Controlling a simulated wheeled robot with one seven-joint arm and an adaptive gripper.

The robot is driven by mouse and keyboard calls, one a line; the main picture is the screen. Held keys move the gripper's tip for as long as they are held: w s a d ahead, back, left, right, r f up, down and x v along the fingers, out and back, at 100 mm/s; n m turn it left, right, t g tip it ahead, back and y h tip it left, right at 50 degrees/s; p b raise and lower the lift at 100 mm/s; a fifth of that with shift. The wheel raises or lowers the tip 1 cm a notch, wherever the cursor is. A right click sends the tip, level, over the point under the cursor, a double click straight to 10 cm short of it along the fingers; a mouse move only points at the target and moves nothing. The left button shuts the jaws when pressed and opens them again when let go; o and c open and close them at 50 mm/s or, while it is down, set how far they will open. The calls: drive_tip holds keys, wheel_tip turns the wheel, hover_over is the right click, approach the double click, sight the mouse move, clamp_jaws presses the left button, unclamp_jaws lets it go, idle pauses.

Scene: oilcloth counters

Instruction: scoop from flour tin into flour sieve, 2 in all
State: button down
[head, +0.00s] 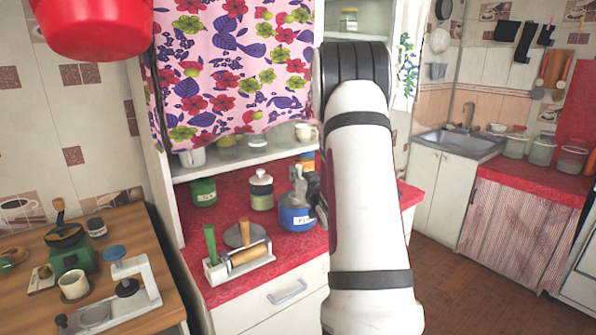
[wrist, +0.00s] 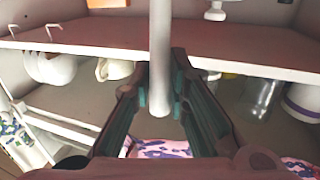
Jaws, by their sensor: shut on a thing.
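A blue tin (head: 296,219) with a white label, partly readable as starting with "FL", stands on the red counter. My gripper (head: 314,192) is just above and right of it, mostly hidden behind my arm. In the wrist view my gripper (wrist: 160,105) is shut on a pale grey rod-like handle (wrist: 159,60), which I take to be the scoop. In the head view a grey piece (head: 298,182) shows over the tin's mouth. I cannot tell whether it dips inside or holds flour. I cannot make out the flour sieve for certain.
A rack (head: 238,268) with green and wooden handled tools stands left of the blue tin. Behind are a green tin (head: 203,193) and a lidded jar (head: 262,190). A shelf (head: 240,158) and a flowered curtain (head: 230,70) hang above. A wooden counter (head: 150,318) lies left.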

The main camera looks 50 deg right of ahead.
drive_tip(key=shift+s+d+f+b, duration=0.15)
drive_tip(key=shift+f+b, duration=0.85)
drive_tip(key=shift+f, duration=1)
drive_tip(key=shift+r, duration=0.1)
drive_tip(key=shift+r+p, duration=2.25)
drive_tip(key=shift+r, duration=1.9)
